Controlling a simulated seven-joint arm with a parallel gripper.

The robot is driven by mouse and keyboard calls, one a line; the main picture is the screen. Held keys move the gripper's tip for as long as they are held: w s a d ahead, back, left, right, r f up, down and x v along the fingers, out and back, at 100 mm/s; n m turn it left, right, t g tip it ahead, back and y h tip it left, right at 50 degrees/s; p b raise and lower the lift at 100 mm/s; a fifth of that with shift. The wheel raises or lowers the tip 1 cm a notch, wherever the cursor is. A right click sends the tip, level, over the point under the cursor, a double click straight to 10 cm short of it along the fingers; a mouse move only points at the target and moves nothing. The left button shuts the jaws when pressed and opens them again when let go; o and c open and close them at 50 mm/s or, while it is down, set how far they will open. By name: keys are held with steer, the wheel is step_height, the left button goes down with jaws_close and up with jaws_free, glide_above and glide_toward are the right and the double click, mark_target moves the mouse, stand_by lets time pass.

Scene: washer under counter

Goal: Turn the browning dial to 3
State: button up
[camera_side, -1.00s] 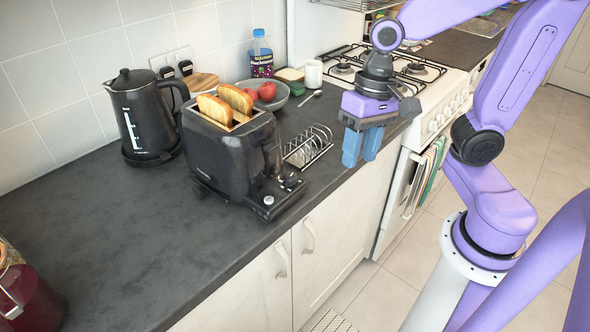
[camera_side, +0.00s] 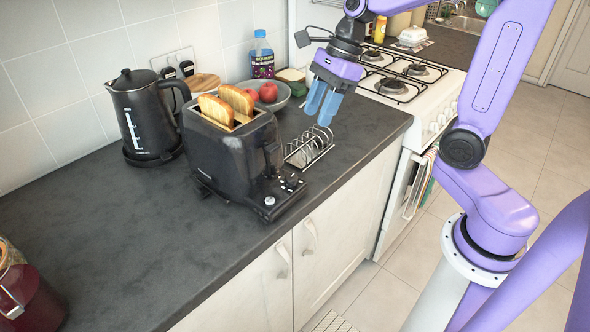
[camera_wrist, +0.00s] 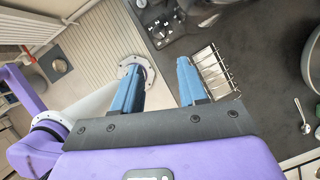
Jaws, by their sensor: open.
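A black toaster (camera_side: 222,155) stands on the counter with two slices of toast (camera_side: 228,106) sticking up from its slots. Its control end faces the counter's front edge, with a silver knob (camera_side: 269,201) low on it and smaller controls beside. The dial markings are too small to read. In the wrist view the toaster's control end (camera_wrist: 165,28) shows at the top. My gripper (camera_side: 323,108) has blue fingers, open and empty, above the counter behind and right of the toaster, over the toast rack. It also shows in the wrist view (camera_wrist: 158,75).
A wire toast rack (camera_side: 308,148) stands right beside the toaster. A black kettle (camera_side: 140,115) is to its left. A grey bowl with red apples (camera_side: 268,92) and a blue-capped bottle (camera_side: 261,56) stand behind.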

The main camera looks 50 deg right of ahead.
mark_target(293, 176)
steer(key=x, duration=1.5)
steer(key=shift+f, duration=0.25)
steer(key=c, duration=0.8)
steer(key=shift+o, duration=0.2)
